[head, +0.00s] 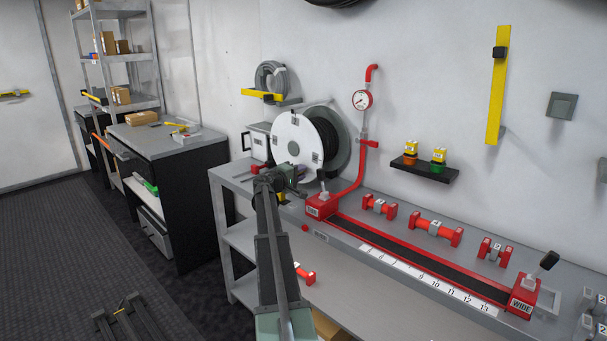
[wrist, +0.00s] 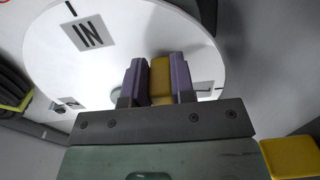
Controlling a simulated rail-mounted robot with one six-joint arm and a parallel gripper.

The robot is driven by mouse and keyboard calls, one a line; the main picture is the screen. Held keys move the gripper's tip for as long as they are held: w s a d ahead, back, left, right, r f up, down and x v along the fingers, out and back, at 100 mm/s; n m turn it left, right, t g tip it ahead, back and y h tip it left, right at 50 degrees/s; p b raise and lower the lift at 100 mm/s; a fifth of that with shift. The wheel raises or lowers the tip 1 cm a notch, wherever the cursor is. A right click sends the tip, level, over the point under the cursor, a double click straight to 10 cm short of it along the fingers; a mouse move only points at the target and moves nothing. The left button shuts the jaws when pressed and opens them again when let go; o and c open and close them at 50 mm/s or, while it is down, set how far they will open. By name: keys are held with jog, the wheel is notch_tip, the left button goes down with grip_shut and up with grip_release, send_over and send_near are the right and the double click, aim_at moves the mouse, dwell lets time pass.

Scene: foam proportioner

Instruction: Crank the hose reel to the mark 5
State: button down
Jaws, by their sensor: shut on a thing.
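The hose reel (head: 295,135) stands at the back left of the bench, a white disc with dark hose wound behind it. In the wrist view the disc (wrist: 130,75) carries a label reading IN near its upper left edge and partly covered labels lower down. My gripper (wrist: 158,82) has its two purple fingers shut on a yellow crank handle (wrist: 161,80) in front of the disc. In the head view my gripper (head: 292,174) is at the disc's lower part, and the arm hides the handle. A white number scale (head: 430,283) runs along the bench front; 9 to 13 are readable, and lower numbers are unclear.
A red-framed black track (head: 420,262) runs between red end blocks, the right one marked WIDE (head: 522,304). A red pipe with a gauge (head: 362,99) rises right of the reel. Several red fittings (head: 435,228) lie behind the track.

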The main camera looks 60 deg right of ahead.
dwell(0.3)
jog(key=c, duration=1)
grip_release()
jog(key=shift+o, duration=0.2)
jog(key=w+a, duration=0.2)
jog(key=a, duration=0.8)
jog(key=shift+a, duration=0.3)
jog(key=shift+r, duration=0.1)
